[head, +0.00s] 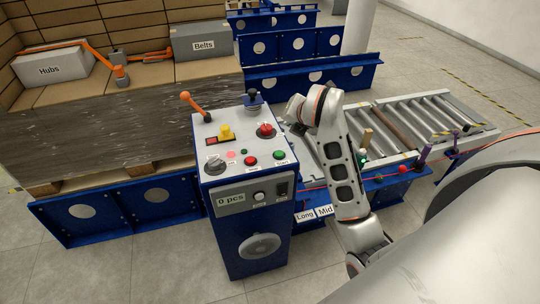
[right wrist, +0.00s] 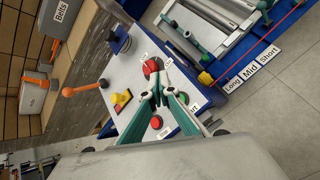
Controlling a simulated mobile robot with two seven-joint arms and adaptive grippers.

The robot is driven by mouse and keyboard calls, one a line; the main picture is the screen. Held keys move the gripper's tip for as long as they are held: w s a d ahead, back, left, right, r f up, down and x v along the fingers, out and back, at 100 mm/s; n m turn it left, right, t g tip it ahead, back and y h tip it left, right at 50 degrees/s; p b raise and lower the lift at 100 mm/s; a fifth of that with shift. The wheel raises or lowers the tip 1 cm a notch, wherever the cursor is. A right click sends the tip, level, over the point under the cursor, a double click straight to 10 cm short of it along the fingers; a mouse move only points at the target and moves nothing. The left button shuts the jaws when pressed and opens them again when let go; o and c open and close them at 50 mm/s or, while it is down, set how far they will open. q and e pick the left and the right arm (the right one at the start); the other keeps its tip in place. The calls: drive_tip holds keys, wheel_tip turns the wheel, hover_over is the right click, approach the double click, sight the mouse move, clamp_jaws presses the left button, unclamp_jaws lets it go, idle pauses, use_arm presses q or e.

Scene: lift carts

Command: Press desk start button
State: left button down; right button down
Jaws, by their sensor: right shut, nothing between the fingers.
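The control desk (head: 240,140) is a blue cabinet with a light grey top. In the head view, a green button (head: 280,155) sits at the right of its top, beside a red button (head: 251,161). The small labels are too blurred to read there. My left gripper is out of view.
The desk also bears a red mushroom button (head: 265,130), a yellow knob (head: 226,131), an orange lever (head: 194,105) and a dark joystick (head: 252,96). A roller conveyor (head: 430,120) stands to the right. Wrapped pallet goods (head: 100,130) stand left.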

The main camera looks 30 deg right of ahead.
sight(280, 154)
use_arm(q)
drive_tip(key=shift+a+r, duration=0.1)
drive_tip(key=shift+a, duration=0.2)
use_arm(e)
drive_tip(key=a, duration=0.1)
drive_tip(key=a+y, duration=0.1)
drive_tip(key=a, duration=0.1)
drive_tip(key=shift+w+r, duration=0.1)
drive_tip(key=shift+r, duration=0.3)
drive_tip(key=shift+f, duration=0.1)
